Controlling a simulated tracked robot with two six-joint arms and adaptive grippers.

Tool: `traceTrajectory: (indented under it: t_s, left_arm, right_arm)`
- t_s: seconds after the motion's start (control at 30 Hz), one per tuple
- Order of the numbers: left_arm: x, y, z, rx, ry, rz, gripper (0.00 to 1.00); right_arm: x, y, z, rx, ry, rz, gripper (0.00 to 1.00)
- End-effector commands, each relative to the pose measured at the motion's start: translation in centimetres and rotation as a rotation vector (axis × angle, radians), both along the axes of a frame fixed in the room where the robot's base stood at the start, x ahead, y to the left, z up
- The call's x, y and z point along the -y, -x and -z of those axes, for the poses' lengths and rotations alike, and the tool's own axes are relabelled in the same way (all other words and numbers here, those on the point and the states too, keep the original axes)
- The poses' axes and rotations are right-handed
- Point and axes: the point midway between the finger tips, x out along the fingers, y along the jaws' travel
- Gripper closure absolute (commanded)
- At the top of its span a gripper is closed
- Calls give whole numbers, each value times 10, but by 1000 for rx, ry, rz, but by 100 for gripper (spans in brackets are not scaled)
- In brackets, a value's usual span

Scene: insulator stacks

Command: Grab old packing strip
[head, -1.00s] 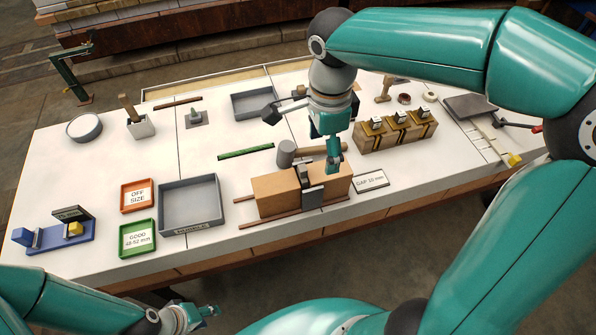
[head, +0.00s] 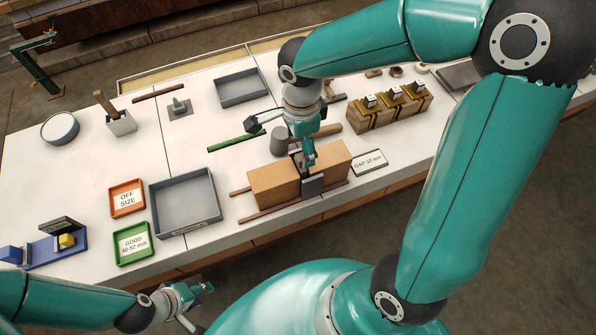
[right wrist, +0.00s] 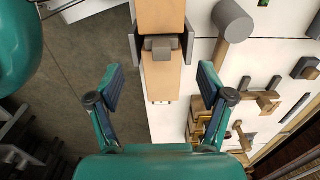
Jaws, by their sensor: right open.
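Two tan blocks (head: 274,188) lie end to end near the table's front edge. A grey piece (head: 313,186) sits at the gap between them; I take it as the old packing strip, though I cannot separate it surely from the grey plates beside it. In the right wrist view, a grey block-like top (right wrist: 160,45) shows between the tan ends, flanked by dark plates. My right gripper (head: 308,163) is above the gap, pointing down; in the right wrist view its fingers (right wrist: 160,88) are spread and empty. My left gripper (head: 198,303) is off the table's front edge, its jaws unclear.
A grey tray (head: 160,222), an orange OFF SIZE tray (head: 127,184) and a green GOOD tray (head: 119,254) stand left. A grey mallet head (head: 279,140) is behind the blocks. The GAP 10 mm sign (head: 369,163) and a wooden stand (head: 386,122) are right.

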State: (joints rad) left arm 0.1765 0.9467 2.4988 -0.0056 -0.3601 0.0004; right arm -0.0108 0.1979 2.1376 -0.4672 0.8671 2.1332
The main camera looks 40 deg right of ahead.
Motion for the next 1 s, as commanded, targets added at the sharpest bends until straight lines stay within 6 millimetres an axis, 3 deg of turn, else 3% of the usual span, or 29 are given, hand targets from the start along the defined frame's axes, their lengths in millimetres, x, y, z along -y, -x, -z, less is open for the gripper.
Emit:
traceTrajectory:
  t_s: [0.27, 0.6, 0.87, 1.0]
  left_arm:
    - [0, 0, -3, 0, 0, 0, 60]
    - [0, 0, -13, 0, 0, 0, 60]
    - [0, 0, -13, 0, 0, 0, 60]
    - [0, 0, -13, 0, 0, 0, 60]
  right_arm:
    - [1, 0, 19, -2, 0, 2, 21]
    - [2, -3, 62, -3, -2, 3, 21]
    - [2, -3, 67, 0, -2, 2, 21]
    - [2, -3, 66, 0, -2, 2, 39]
